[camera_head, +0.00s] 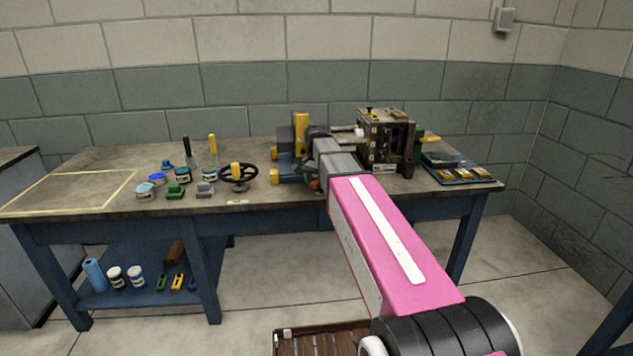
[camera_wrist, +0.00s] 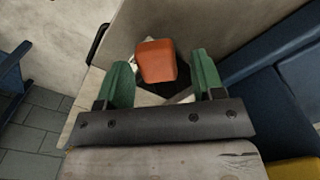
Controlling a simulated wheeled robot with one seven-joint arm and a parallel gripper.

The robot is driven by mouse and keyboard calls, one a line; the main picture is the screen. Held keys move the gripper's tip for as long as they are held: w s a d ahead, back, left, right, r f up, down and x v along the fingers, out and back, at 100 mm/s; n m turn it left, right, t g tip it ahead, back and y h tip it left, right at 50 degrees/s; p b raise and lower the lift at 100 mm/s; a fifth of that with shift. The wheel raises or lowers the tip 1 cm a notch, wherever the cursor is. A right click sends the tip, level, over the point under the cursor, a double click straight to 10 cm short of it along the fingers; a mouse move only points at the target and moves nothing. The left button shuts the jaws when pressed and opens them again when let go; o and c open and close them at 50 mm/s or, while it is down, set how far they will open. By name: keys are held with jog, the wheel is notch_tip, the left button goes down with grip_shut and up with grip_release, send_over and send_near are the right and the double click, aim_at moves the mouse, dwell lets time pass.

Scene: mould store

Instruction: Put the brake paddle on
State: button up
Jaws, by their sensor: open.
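An orange-red block-shaped paddle (camera_wrist: 156,60), which looks like the brake paddle, shows in the wrist view on a dark base. My gripper (camera_wrist: 158,82) is open, with its two green fingers to the left and right of the paddle's near end. I see a gap on each side, and cannot tell how high the fingers are above it. In the head view a small red part (camera_head: 314,185) shows beside my arm at the bench's front edge; my arm hides most of this area. The paddle's tilt is hard to tell.
A blue unit with yellow parts (camera_head: 300,130) stands close by; its blue side (camera_wrist: 294,85) is right of my fingers in the wrist view. A metal machine (camera_head: 385,140) and a blue tray (camera_head: 455,180) are to the right. A black handwheel (camera_head: 238,175) and several small items are left.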

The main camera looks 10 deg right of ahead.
aim_at(317, 181)
notch_tip(317, 181, up, 11)
dwell(0.6)
jog(key=shift+f, duration=0.1)
